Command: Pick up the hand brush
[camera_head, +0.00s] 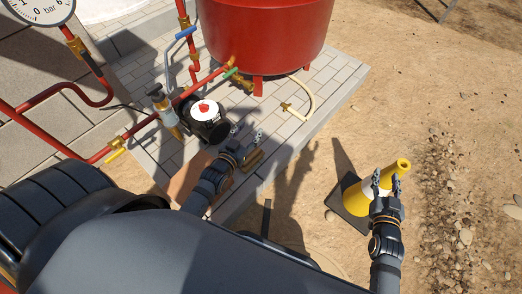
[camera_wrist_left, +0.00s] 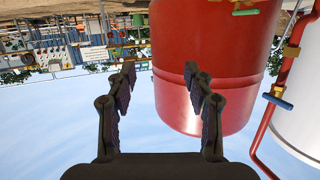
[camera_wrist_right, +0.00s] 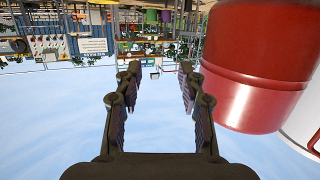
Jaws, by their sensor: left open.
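A small tan-brown object that looks like the hand brush (camera_head: 253,160) lies on the paving, partly hidden by my left gripper. My left gripper (camera_head: 246,135) is open and empty in the head view, just above and beside it in the picture; whether they touch cannot be told. In the left wrist view my left gripper (camera_wrist_left: 160,88) has its fingers apart with nothing between them. My right gripper (camera_head: 386,182) is in front of a yellow and white cone, and its fingers are apart and empty in the right wrist view (camera_wrist_right: 157,85). The brush shows in neither wrist view.
A red tank (camera_head: 265,35) stands on the paved slab (camera_head: 320,80). A dark pump (camera_head: 208,120) and red pipes (camera_head: 100,153) are left of my left gripper. A pale hose (camera_head: 309,95) lies on the paving. The cone (camera_head: 357,192) stands on sandy ground, mostly open at right.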

